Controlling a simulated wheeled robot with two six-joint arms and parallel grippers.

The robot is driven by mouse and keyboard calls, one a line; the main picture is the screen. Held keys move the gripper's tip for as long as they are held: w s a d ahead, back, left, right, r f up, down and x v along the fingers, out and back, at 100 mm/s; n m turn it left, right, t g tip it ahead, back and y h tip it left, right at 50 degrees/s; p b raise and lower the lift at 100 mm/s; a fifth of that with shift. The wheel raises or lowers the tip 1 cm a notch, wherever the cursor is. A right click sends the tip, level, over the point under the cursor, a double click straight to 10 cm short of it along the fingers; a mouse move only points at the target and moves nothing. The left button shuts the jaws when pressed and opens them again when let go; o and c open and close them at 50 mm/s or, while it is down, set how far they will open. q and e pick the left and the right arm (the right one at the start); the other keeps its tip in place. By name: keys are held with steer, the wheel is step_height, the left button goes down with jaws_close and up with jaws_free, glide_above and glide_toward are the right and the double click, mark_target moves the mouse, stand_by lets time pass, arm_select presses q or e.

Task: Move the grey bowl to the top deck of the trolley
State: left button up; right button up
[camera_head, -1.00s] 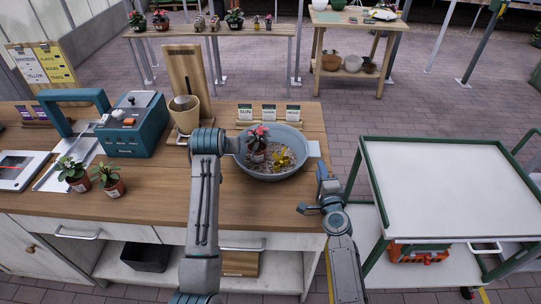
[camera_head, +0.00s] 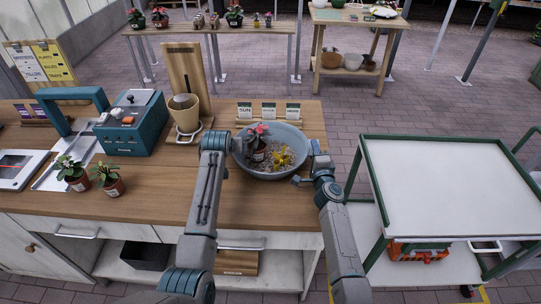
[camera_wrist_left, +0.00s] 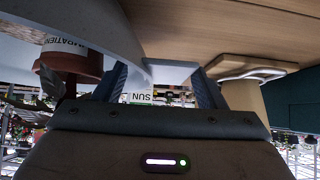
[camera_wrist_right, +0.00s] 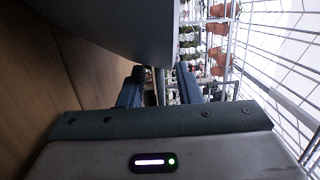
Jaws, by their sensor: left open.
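The grey bowl (camera_head: 248,166) stands on the wooden bench, with a red-flowered potted plant (camera_head: 258,148) and a yellow item (camera_head: 281,158) inside. It has side handles. My left gripper (camera_wrist_left: 160,82) is at the bowl's left side, mostly hidden behind its wrist in the head view. In the left wrist view its fingers are open, with a pale bowl handle (camera_wrist_left: 170,72) between them. My right gripper (camera_head: 312,160) is at the bowl's right handle. In the right wrist view its fingers are apart beside the bowl (camera_wrist_right: 110,25); whether they grip the handle is unclear. The trolley's top deck (camera_head: 450,185) is bare.
The green-framed trolley stands right of the bench, across a gap. A beige pot (camera_head: 184,112) on a wooden stand is close behind my left arm. Seed cards (camera_head: 268,111) stand behind the bowl. A teal device (camera_head: 135,122) and two potted plants (camera_head: 107,180) are left.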

arm_select(q)
steer(key=shift+x, duration=0.8)
arm_select(e)
steer(key=shift+w+a, duration=0.1)
steer(key=shift+w, duration=0.7)
arm_select(q)
steer(key=c, duration=0.7)
arm_select(e)
steer(key=c, duration=0.7)
arm_select(q)
steer(key=c, duration=0.7)
arm_select(e)
jaws_close()
steer(key=shift+r, duration=0.15)
